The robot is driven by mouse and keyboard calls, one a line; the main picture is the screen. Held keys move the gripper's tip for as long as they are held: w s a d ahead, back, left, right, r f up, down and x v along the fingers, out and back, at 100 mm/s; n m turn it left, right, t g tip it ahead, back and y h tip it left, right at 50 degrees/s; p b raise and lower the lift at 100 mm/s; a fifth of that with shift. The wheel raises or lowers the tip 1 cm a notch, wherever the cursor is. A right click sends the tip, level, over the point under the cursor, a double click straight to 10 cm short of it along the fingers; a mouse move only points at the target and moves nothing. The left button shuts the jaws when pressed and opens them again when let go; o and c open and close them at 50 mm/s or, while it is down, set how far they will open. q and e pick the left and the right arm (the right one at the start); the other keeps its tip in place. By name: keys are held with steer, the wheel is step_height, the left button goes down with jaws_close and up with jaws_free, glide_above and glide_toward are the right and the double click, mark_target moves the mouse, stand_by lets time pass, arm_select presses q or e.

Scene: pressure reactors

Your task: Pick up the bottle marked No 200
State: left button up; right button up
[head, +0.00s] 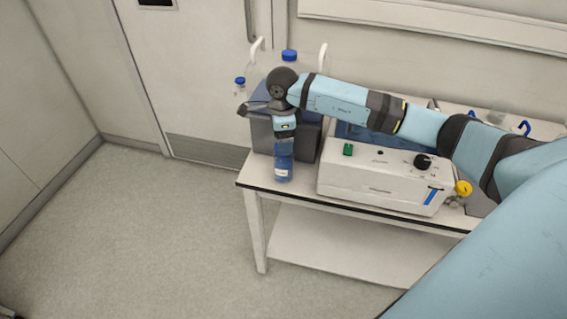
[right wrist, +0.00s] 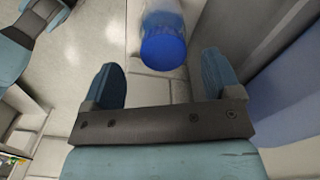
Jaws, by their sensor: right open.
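A small bottle (head: 283,169) with a blue cap and a pale label stands at the front left of the white bench; its marking is too small to read. In the right wrist view the blue-capped bottle (right wrist: 163,43) shows at the top, just beyond the fingertips and roughly centred between them. My right gripper (head: 284,143) points down directly over the bottle in the head view. In the right wrist view its two blue fingers (right wrist: 161,80) are spread with nothing between them. My left gripper is in neither view.
A white instrument box (head: 375,182) with a black knob stands right of the bottle, and a dark grey-blue container (head: 262,137) is close behind it. Other blue-capped bottles (head: 289,56) stand at the back. The bench's front edge is near; the floor left is clear.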

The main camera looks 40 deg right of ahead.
mark_target(284, 162)
steer(key=f, duration=0.4)
steer(key=shift+d+f, duration=0.2)
steer(key=shift+d, duration=0.05)
jaws_close()
steer(key=shift+r, duration=0.1)
